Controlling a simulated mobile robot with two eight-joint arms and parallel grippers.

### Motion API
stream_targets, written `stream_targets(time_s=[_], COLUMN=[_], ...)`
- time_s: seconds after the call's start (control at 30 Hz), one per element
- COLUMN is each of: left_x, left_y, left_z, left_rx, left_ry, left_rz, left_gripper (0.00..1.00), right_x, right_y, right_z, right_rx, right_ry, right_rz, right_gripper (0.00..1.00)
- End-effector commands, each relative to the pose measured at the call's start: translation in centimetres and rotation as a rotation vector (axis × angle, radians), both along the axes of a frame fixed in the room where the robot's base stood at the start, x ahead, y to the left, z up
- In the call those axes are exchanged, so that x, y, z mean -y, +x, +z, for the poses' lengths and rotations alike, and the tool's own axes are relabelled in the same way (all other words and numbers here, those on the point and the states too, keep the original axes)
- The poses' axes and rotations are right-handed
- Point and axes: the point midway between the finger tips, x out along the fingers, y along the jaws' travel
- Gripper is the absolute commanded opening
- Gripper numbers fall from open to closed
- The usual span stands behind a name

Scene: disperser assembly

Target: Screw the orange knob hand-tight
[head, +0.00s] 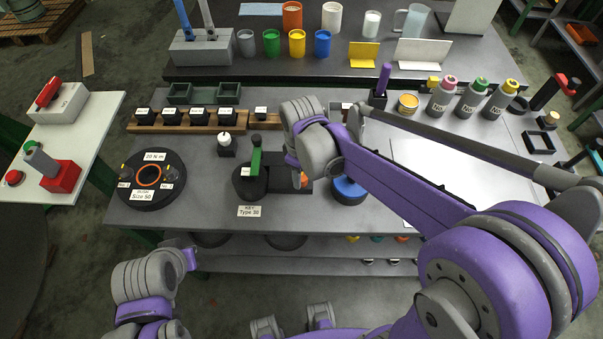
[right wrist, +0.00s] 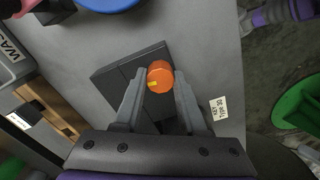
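The orange knob (right wrist: 160,77) with a yellow mark sits on a dark block (right wrist: 108,77) in the right wrist view. My right gripper (right wrist: 160,73) has its two grey fingers on either side of the knob. They stand apart, with a narrow gap on the left side; the right finger is very close to the knob. In the head view a sliver of the orange knob (head: 304,179) shows below my right wrist, which hides most of it and the fingers. The dark block (head: 290,172) lies on the bench there. My left arm shows at lower left, but its fingers do not.
A black cylinder with a green handle (head: 256,160) stands just left of the block. A blue round part (head: 349,189) lies close on the right. A "KEY Type 30" label (head: 250,211) is at the bench front. A black disc (head: 152,180) with an orange ring lies farther left.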

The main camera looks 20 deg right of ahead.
Motion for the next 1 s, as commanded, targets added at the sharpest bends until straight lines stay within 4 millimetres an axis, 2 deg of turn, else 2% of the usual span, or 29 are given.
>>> stream_targets(time_s=[0.03,0.2,0.67,1.0], left_x=[0.00,0.00,0.00,0.00], left_y=[0.00,0.00,-0.08,-0.27], left_z=[0.00,0.00,-0.24,-0.90], left_rx=[0.000,0.000,-0.001,-0.005], left_ry=[0.000,0.000,0.000,0.000], left_rz=[0.000,0.000,0.000,0.000], left_gripper=[0.00,0.00,0.00,0.00], right_x=[0.00,0.00,0.01,0.04], right_y=[0.00,0.00,-0.01,0.01], right_z=[0.01,0.02,-0.02,-0.03], right_rx=[0.000,0.000,0.000,0.000], right_ry=[0.000,0.000,0.000,0.000], right_rz=[0.000,0.000,-0.077,-0.346], right_gripper=[0.27,0.00,0.00,0.00])
